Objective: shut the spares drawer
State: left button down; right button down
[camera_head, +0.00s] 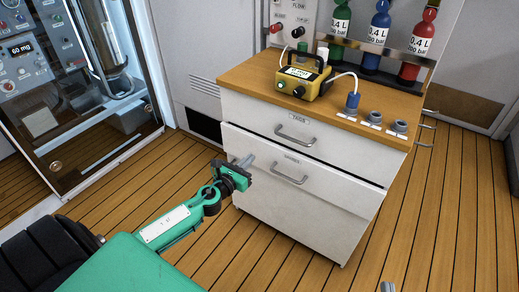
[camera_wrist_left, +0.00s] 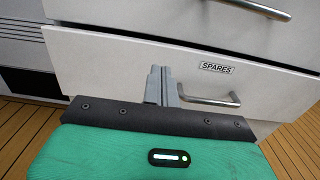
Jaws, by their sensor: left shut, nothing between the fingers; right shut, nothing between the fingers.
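The spares drawer (camera_head: 265,195) is the lower white drawer of the cabinet. In the left wrist view its front (camera_wrist_left: 110,65) carries a SPARES label (camera_wrist_left: 216,67) and a metal bar handle (camera_wrist_left: 212,101). Its front stands slightly proud of the upper drawer, with a dark gap along its top edge. My left gripper (camera_head: 245,160) is shut and empty, fingers pointing at the drawer front left of the handle. I cannot tell whether the fingertips (camera_wrist_left: 160,82) touch it. Only a grey tip of my right gripper (camera_head: 387,287) shows at the bottom edge, shut and away from the drawer.
The upper drawer (camera_head: 270,115) sits flush above. On the wooden top stand a yellow device (camera_head: 303,82) and several grey sockets, one with a blue plug (camera_head: 352,101). A glass-fronted unit (camera_head: 75,80) stands at left. The wooden floor before the cabinet is clear.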

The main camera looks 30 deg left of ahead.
aim_at(263, 142)
pick_arm(q)
jog(key=w, duration=0.5)
jog(key=shift+w+d, duration=0.15)
jog(key=shift+w, duration=0.75)
pick_arm(e)
jog(key=shift+w+d+r+t, duration=0.15)
jog(key=shift+r+t, duration=0.1)
jog(key=shift+r, duration=0.1)
jog(key=shift+w+d+r+t, duration=0.1)
jog(key=shift+d+r+t, duration=0.05)
jog(key=shift+r+t, duration=0.15)
jog(key=shift+r, duration=0.1)
pick_arm(q)
jog(key=shift+w, duration=0.95)
jog(key=shift+w+r, duration=0.1)
jog(key=shift+w, duration=0.1)
jog(key=shift+r, duration=0.15)
pick_arm(e)
jog(key=shift+s+a+r, duration=0.1)
jog(key=shift+s+r, duration=0.05)
jog(key=shift+r, duration=0.1)
